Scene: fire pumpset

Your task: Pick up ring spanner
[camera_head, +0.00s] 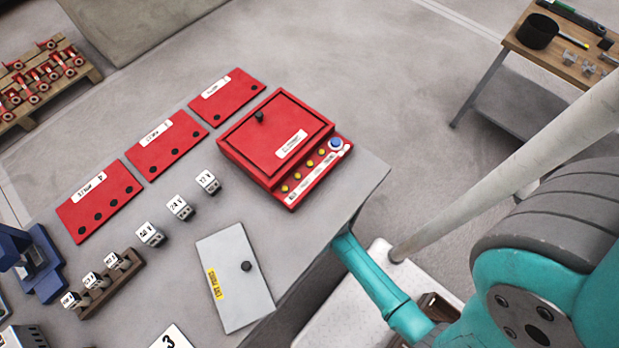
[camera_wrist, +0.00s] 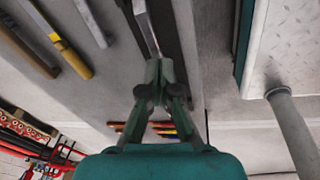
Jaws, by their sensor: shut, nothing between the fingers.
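I cannot make out a ring spanner for certain in either view. My gripper (camera_wrist: 158,62) shows in the wrist view with its green fingers together and nothing held between them. A pale metallic bar (camera_wrist: 146,28) runs from the top edge of that view down to the fingertips. I cannot tell what it is or whether the fingers touch it. In the head view my teal arm passes beside the right edge of the grey table (camera_head: 345,205), and the gripper is hidden there.
The table carries a red box (camera_head: 272,138), red panels, small white-labelled blocks and a grey plate (camera_head: 234,278). A wooden side table (camera_head: 560,60) at upper right holds a black pot (camera_head: 537,31) and small fittings. Open floor lies between. The wrist view shows a yellow-banded rod (camera_wrist: 73,57).

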